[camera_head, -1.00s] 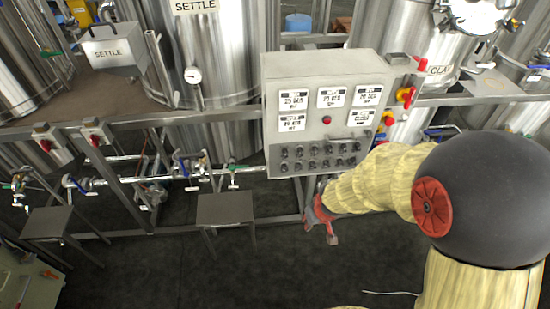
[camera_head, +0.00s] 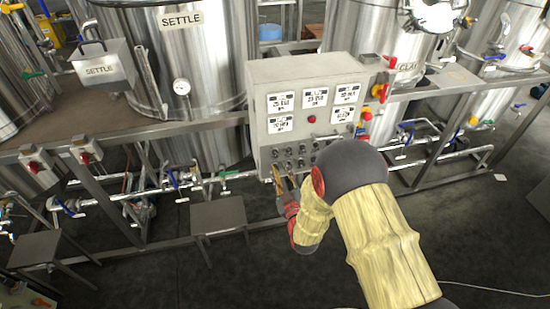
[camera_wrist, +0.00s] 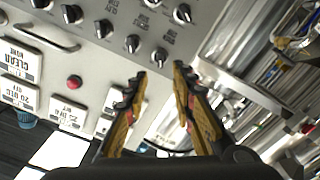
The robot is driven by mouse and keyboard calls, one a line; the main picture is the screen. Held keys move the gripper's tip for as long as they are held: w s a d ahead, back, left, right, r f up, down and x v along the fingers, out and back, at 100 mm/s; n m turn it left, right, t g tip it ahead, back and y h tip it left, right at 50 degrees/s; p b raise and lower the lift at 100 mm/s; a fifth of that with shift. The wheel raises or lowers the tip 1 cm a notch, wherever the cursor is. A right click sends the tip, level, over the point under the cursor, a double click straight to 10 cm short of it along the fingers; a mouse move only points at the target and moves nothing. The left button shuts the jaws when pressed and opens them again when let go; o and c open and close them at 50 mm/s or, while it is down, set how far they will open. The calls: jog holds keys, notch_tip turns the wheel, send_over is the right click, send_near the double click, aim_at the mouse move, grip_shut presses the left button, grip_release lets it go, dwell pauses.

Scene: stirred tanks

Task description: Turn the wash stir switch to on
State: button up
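The grey control panel (camera_head: 258,105) carries rows of dark rotary switches (camera_head: 302,162) along its lower part. In the wrist view the panel appears turned, with several black and silver knobs, among them one (camera_wrist: 159,57) just beyond my fingertips and another (camera_wrist: 182,13) farther up. The switch labels are too blurred to tell which is the wash stir switch. My gripper (camera_wrist: 157,72) is open, its two fingers apart with nothing between them. In the head view my gripper (camera_head: 284,180) is at the panel's lower left edge. My arm hides the lower right switches.
A red button (camera_wrist: 74,82), a handle (camera_wrist: 45,38) and white displays (camera_head: 315,98) are on the panel. Steel pipes and frame bars (camera_wrist: 255,95) lie to the right in the wrist view. A small metal table (camera_head: 218,215) stands left of my gripper.

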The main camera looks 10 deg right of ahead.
aim_at(276, 156)
jog(key=w+b, duration=0.1)
jog(key=w, duration=0.6)
jog(key=shift+w, duration=0.3)
grip_shut()
